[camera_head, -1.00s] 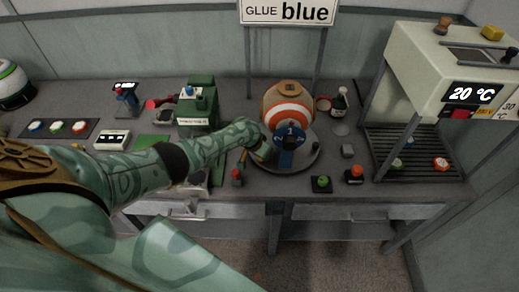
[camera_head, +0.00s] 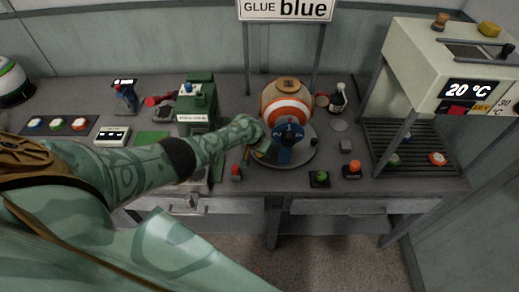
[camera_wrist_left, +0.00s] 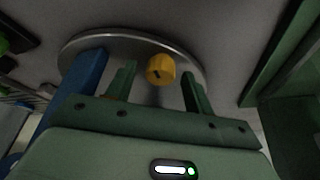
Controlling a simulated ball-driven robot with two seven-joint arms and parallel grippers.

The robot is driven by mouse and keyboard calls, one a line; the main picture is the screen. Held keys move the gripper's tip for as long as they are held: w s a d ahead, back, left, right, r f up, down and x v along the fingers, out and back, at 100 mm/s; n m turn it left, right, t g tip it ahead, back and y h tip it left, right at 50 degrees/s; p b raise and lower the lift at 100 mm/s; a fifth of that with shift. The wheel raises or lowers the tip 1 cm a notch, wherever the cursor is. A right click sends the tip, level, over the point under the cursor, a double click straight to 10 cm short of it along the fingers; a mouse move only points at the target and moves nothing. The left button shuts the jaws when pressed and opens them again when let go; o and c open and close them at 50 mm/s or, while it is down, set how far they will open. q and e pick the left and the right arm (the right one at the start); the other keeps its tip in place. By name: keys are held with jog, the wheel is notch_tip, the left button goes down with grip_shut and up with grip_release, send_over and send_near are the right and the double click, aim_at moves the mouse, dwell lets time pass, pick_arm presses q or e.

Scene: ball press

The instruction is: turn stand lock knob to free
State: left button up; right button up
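A yellow knob (camera_wrist_left: 160,70) with a dark mark sits at the rim of the round grey stand plate (camera_wrist_left: 130,38) in the left wrist view. My left gripper (camera_wrist_left: 158,84) is open, its two green fingers apart on either side of the knob. I cannot tell whether they touch it. In the head view, my left gripper (camera_head: 262,147) is at the left front of the stand (camera_head: 303,158), largely hidden by my own arm. My right gripper is out of view.
A green machine (camera_head: 197,105) stands left of the stand. A red button (camera_head: 236,172), a green button (camera_head: 320,179) and an orange-topped button (camera_head: 353,169) line the bench front. A bottle (camera_head: 338,98) stands behind right, and a large cream machine (camera_head: 445,65) at far right.

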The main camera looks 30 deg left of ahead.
pick_arm(q)
jog(key=p+v, duration=1.1)
jog(key=v, duration=0.5)
jog(key=shift+s, duration=0.15)
jog(key=shift+d+r, duration=0.1)
jog(key=shift+d, duration=0.05)
